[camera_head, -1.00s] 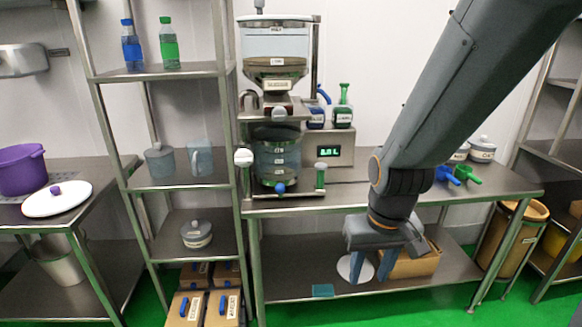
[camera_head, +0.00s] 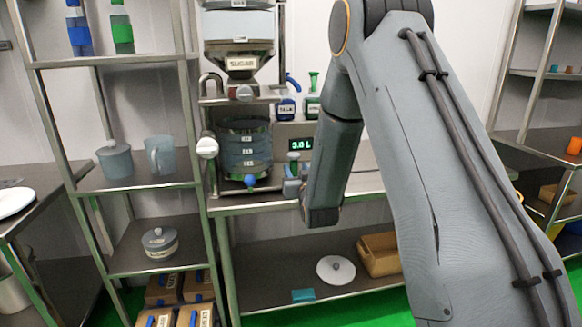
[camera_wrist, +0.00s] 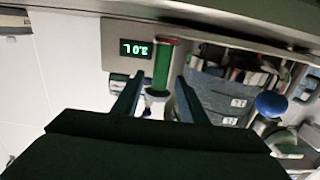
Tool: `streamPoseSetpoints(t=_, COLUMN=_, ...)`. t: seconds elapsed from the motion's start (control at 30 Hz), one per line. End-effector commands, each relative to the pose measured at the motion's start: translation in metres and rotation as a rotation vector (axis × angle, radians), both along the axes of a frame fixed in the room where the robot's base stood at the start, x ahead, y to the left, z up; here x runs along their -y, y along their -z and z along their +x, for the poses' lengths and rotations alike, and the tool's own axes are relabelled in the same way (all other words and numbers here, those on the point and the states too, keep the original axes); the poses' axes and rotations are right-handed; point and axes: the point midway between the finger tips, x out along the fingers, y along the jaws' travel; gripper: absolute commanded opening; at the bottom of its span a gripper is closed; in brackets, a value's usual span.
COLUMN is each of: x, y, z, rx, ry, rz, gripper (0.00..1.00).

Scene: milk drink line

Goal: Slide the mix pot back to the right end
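The mix pot (camera_head: 243,152) is a clear, grey-tinted vessel with marked bands and a blue tap knob, standing under the sugar hopper on the steel table. It also shows at the right of the wrist view (camera_wrist: 215,95), which looks upside down. A green upright handle (camera_wrist: 163,66) with a white end stands beside it. My gripper (camera_head: 290,187) is at the pot's right side in the head view and hides that handle there. In the wrist view my gripper (camera_wrist: 159,82) is open, its two fingers on either side of the green handle. Contact cannot be made out.
A rack (camera_head: 125,182) with jugs is at the left. A white lid (camera_head: 336,270) and a brown crate (camera_head: 378,254) lie on the lower shelf.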

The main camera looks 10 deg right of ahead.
Motion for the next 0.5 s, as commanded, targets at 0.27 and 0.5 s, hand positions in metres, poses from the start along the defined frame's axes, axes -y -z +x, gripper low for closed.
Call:
streamPoseSetpoints(t=0.27, x=0.000, y=-0.003, z=0.026, rx=0.028, ry=0.000, rz=0.000, gripper=0.39)
streamPoseSetpoints(t=0.5, x=0.000, y=-0.002, z=0.062, rx=0.027, ry=0.000, rz=0.000, gripper=0.39)
